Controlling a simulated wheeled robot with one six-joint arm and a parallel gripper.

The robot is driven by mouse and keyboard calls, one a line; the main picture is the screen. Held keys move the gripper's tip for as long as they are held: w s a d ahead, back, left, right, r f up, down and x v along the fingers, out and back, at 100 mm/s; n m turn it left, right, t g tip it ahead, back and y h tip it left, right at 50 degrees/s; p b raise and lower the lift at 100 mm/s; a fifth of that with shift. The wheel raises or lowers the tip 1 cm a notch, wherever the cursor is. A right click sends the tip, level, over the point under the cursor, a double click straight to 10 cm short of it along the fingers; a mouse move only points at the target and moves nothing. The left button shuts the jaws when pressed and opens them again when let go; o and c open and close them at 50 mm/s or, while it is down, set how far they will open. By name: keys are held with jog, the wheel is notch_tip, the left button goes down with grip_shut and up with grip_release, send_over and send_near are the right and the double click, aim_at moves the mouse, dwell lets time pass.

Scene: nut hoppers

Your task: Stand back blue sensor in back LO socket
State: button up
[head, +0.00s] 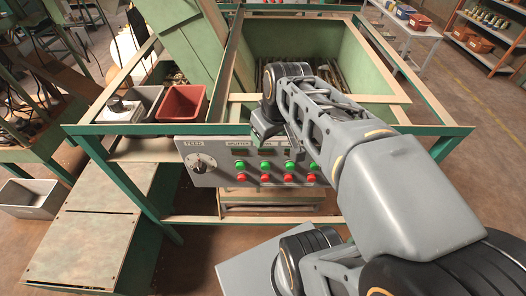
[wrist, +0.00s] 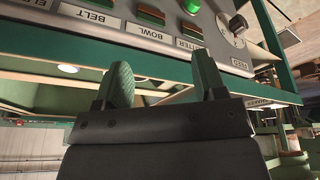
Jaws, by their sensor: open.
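My gripper (wrist: 163,78) is open in the wrist view, with its two green-padded fingers apart and nothing between them. In the head view my gripper's end is beside the top edge of the grey control panel (head: 215,177), and its fingertips are hard to make out. I cannot make out a blue sensor or a LO socket in either view. The panel also shows in the wrist view (wrist: 221,52), upside down, beyond the fingers, with BELT, BOWL and FEED labels.
A green hopper (head: 268,42) stands behind my arm. The panel has a dial (head: 199,162) and green and red buttons. A grey crate (head: 32,199) is on the floor.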

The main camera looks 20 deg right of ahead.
jog(key=s+a+f+m+t, duration=0.1)
jog(key=s+a+f+m, duration=0.1)
jog(key=s+a+f, duration=0.1)
jog(key=shift+s+a, duration=0.4)
jog(key=shift+a, duration=0.2)
dwell(1.8)
